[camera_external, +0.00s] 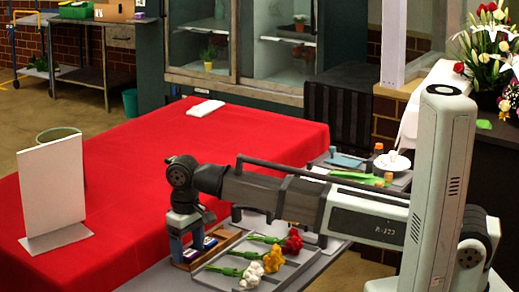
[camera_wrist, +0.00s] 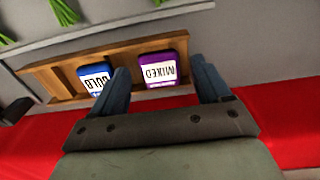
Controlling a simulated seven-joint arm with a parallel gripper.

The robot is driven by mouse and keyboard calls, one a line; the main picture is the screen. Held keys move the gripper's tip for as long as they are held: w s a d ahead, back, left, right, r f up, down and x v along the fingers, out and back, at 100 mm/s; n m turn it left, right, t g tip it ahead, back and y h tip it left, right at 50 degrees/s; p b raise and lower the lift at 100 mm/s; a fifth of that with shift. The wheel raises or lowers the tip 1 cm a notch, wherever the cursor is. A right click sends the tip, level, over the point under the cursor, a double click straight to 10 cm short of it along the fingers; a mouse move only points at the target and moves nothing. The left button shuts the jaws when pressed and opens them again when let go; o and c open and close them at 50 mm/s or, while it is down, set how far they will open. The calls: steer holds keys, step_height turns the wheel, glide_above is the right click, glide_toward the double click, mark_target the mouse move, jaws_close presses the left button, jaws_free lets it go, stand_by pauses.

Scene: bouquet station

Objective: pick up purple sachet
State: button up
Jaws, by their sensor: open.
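The purple sachet (camera_wrist: 157,70) has a white label that reads MIXED upside down in the wrist view. It sits in a shallow wooden tray (camera_wrist: 125,53). My gripper (camera_wrist: 165,77) is open, with one finger to each side of the sachet in that view. I cannot tell whether the fingers are down at its height. A blue sachet (camera_wrist: 95,75) sits to the left in the same tray, partly covered by the left finger. In the external view my gripper (camera_external: 187,243) points down at the wooden tray (camera_external: 228,238), hiding part of it.
A grey tray with red, yellow and white flowers (camera_external: 250,281) is beside the wooden tray. A red-covered table (camera_external: 130,170) bears a white upright panel (camera_external: 52,190). Its middle is mostly clear.

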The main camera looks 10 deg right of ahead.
steer(key=shift+c, duration=0.2)
steer(key=c, duration=1.1)
